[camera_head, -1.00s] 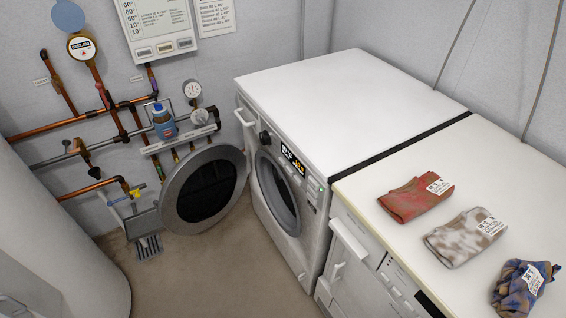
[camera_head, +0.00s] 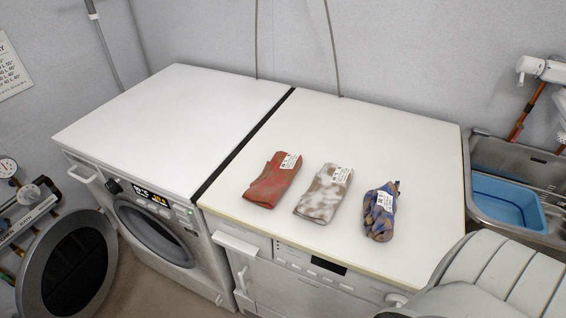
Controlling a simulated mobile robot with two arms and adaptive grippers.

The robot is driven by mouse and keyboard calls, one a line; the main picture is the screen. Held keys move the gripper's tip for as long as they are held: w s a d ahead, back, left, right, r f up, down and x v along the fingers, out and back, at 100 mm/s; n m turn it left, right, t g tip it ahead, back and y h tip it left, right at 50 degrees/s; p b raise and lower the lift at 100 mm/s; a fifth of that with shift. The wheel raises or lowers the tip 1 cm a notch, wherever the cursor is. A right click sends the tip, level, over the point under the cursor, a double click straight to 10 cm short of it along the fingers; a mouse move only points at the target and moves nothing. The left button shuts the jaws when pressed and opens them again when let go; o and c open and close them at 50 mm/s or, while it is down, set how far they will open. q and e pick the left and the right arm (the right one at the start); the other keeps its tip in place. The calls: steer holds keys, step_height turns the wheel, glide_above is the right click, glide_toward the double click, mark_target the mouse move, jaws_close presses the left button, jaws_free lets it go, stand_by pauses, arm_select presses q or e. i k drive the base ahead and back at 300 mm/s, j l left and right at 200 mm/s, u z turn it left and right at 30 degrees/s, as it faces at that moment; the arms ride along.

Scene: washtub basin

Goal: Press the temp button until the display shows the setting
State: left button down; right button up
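The front-loading washing machine (camera_head: 105,190) stands at the left. Its small dark display (camera_head: 152,195) shows white and orange characters, too small to read with certainty. A dark knob (camera_head: 113,187) is left of the display. Small controls (camera_head: 184,211) are to its right; I cannot tell which one is the temp button. The machine's round door (camera_head: 68,265) is swung wide open. Neither of my grippers is in view, and nothing touches the panel.
A second white appliance (camera_head: 280,258) stands to the right. On its top lie a red cloth (camera_head: 268,185), a beige-white cloth (camera_head: 322,201) and a blue-brown cloth (camera_head: 378,222), each with a white tag. A metal sink (camera_head: 485,150) holds a blue tub (camera_head: 508,205). Pipes and gauges are left.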

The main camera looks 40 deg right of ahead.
mark_target(144, 204)
steer(key=k+j+z, duration=0.25)
steer(key=j, duration=0.35)
steer(key=k+j+z, duration=0.25)
steer(key=k+j, duration=0.25)
